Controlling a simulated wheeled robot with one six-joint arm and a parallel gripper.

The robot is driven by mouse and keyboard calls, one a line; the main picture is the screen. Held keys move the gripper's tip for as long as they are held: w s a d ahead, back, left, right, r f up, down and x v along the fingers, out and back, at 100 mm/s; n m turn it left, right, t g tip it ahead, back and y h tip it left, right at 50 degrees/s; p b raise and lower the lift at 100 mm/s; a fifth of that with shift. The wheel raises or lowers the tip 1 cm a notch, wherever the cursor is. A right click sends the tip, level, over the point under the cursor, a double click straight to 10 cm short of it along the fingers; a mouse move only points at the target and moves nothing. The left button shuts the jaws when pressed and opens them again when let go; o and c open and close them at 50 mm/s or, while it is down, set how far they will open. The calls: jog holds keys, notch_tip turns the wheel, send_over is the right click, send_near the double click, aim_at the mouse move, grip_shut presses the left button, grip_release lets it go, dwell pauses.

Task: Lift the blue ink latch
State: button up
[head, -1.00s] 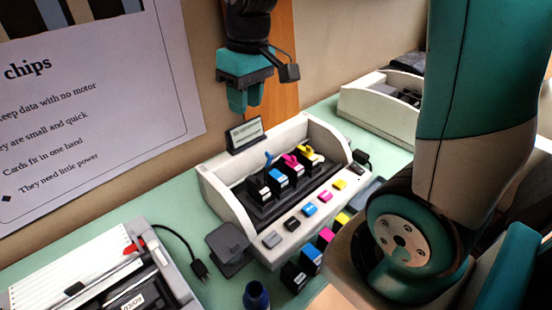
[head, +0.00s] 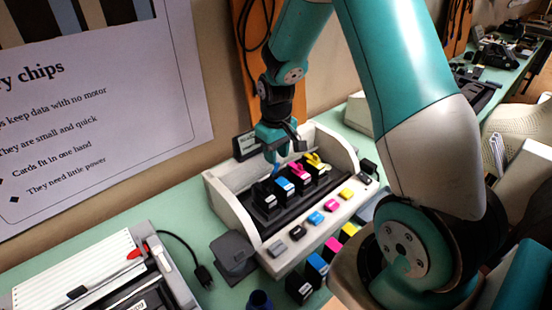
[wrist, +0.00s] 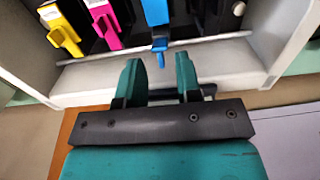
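The blue ink latch (head: 276,170) sits on the blue-labelled cartridge in the white printer tray, partly hidden by my gripper in the head view. In the wrist view the blue latch (wrist: 160,46) points toward me, its end lying in the picture between my two teal fingertips. My gripper (head: 277,150) is over the back of the tray, just above the latch. In the wrist view my gripper (wrist: 159,70) is open with nothing between its fingers. I cannot tell whether a finger touches the latch.
The magenta latch (head: 296,172) and yellow latch (head: 314,159) stand close beside the blue one. The tray's white walls (head: 236,200) rise around the cartridges. Coloured buttons line its front, and spare cartridges (head: 316,266) stand before it. A poster (head: 95,130) hangs behind left.

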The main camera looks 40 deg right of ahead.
jog(key=shift+f, duration=1.35)
grip_shut()
jog(key=shift+w+r+g+p, duration=0.4)
jog(key=shift+g+p, duration=0.2)
jog(key=shift+p, duration=0.65)
jog(key=shift+w+f+g+p, duration=0.3)
jog(key=shift+w+g+p, duration=0.15)
jog(key=shift+g, duration=0.45)
grip_release()
